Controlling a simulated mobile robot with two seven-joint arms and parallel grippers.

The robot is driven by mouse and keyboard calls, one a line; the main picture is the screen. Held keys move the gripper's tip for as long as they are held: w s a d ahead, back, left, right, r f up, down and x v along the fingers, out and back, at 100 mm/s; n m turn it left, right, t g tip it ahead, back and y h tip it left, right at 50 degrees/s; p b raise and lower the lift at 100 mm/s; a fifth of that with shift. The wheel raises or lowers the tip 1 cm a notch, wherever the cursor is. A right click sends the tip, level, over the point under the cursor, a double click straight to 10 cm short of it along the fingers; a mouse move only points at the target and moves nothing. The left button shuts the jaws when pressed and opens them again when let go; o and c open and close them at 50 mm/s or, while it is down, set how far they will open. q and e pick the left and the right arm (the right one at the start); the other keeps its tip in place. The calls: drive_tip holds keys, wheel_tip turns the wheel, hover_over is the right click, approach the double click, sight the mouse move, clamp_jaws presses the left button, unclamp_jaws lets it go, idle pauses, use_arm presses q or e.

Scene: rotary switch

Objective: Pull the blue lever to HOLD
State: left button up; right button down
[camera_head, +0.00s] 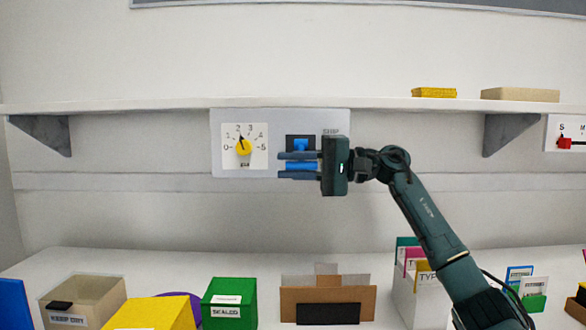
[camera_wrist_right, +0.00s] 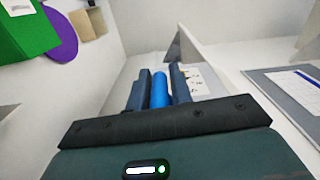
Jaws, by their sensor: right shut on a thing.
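The blue lever (camera_head: 300,145) is mounted on a white wall panel (camera_head: 223,114), in a dark slot right of the yellow dial. My right gripper (camera_head: 286,163) is shut on the lever's blue handle, with one finger above and one below it. The right wrist view also shows the blue handle (camera_wrist_right: 158,93) between the two fingers (camera_wrist_right: 157,78). A label at the slot's upper right is partly readable; the gripper hides the lower right of the panel, and I see no HOLD mark. My left gripper is not in view.
A yellow rotary dial (camera_head: 244,147) with numbers sits left of the lever. A white shelf (camera_head: 160,106) runs just above. Below, a counter carries a green box (camera_head: 230,304), a brown organizer (camera_head: 288,302), a yellow box (camera_head: 150,315) and file folders. Space between panel and counter is clear.

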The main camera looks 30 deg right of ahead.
drive_tip(key=shift+f, duration=0.1)
drive_tip(key=c, duration=1.3)
unclamp_jaws()
drive_tip(key=shift+w, duration=0.1)
drive_tip(key=shift+o, duration=0.2)
drive_tip(key=shift+d, duration=0.1)
drive_tip(key=v, duration=1.3)
